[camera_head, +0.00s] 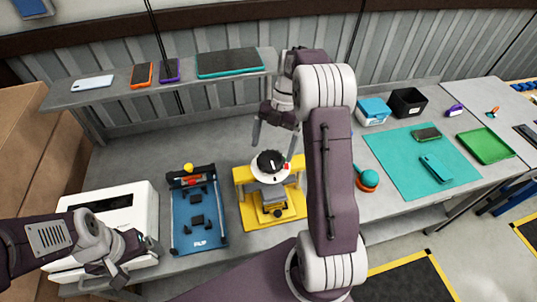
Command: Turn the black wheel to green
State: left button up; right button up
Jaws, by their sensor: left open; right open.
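The black wheel (268,164) sits on a round white dial on top of a yellow-based device (249,211) in the middle of the bench. A small red mark shows on the dial's right side. I cannot make out a green mark. The wheel carries a small pale line. My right gripper (273,150) is open above the wheel, pointing down, with one finger on each side in the picture. Whether it touches the wheel I cannot tell. My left gripper (134,266) is open and empty at the lower left, in front of the white machine.
A blue tray-like board (208,232) with a yellow ball stands left of the device, beside a white machine (143,208). A teal-and-orange round object (368,179) and a teal mat (400,150) lie to the right. A shelf (180,85) holding phones and a tablet runs behind.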

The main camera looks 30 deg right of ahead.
aim_at(271, 158)
jog(key=x, duration=0.3)
jog(key=shift+s+d+f, duration=0.15)
jog(key=shift+s+f, duration=0.05)
jog(key=shift+f, duration=0.05)
jog(key=shift+s+d+f, duration=0.1)
jog(key=shift+d+f, duration=0.05)
jog(key=shift+a, duration=0.25)
jog(key=c, duration=1.4)
pick_arm(q)
jog(key=shift+s+d+r, duration=0.1)
jog(key=shift+d+r, duration=0.1)
jog(key=shift+r, duration=0.25)
pick_arm(e)
jog(key=shift+o, duration=0.2)
pick_arm(q)
jog(key=shift+f, duration=0.2)
